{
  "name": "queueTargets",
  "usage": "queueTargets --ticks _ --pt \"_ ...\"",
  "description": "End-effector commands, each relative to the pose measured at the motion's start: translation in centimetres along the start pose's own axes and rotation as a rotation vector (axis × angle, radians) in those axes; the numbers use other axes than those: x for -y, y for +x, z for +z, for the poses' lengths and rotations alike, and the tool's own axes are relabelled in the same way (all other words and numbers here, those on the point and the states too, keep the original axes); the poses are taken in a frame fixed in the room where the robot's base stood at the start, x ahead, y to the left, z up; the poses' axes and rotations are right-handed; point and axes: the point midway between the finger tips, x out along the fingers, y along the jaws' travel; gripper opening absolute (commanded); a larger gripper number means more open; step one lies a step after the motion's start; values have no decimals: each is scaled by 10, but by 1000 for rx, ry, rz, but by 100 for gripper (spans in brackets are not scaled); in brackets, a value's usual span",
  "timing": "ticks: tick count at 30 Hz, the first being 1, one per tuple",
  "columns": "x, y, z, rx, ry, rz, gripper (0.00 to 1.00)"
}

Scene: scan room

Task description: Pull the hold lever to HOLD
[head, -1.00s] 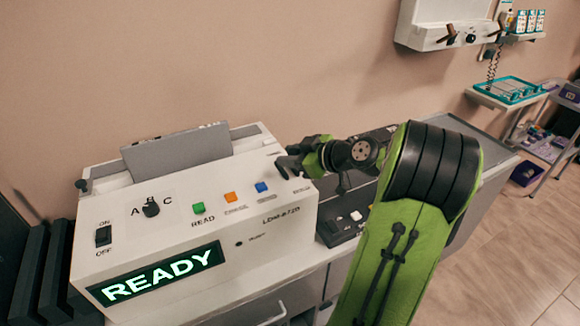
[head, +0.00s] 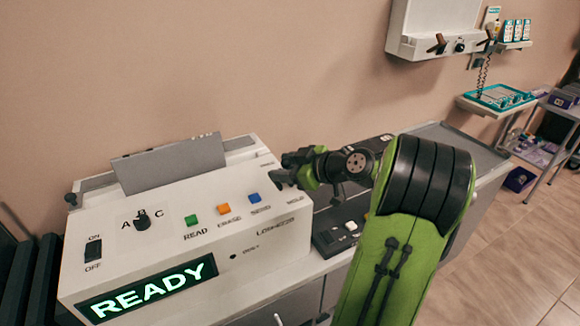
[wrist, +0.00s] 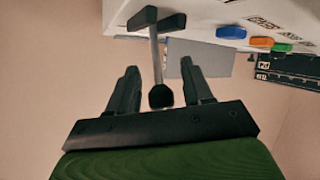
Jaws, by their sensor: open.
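The hold lever (wrist: 155,55) shows in the wrist view as a thin grey shaft with a black ball knob at its near end and a dark T-shaped piece at the machine. My gripper (wrist: 160,68) is open, with one finger on each side of the shaft and a gap on both sides. In the head view my gripper (head: 284,171) is at the right end of the white machine (head: 292,238), above the HOLD label (head: 295,199). There the gripper hides the lever. The machine's display (head: 150,290) reads READY.
The machine's face carries green (head: 191,221), orange (head: 223,209) and blue (head: 254,198) buttons, an A–C knob (head: 142,219) and an ON/OFF switch (head: 93,251). A dark keypad (head: 335,240) lies on the counter to the right. A wall unit (head: 432,45) hangs at the back right.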

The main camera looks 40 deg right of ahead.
Motion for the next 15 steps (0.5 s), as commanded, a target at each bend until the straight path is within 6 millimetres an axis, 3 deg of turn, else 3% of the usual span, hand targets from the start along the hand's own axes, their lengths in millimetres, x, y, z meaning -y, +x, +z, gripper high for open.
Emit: queueTargets --ticks 5,15 --pt "-2 -28 0 3 1 6 50" --pt "-2 -124 -1 3 2 6 50"
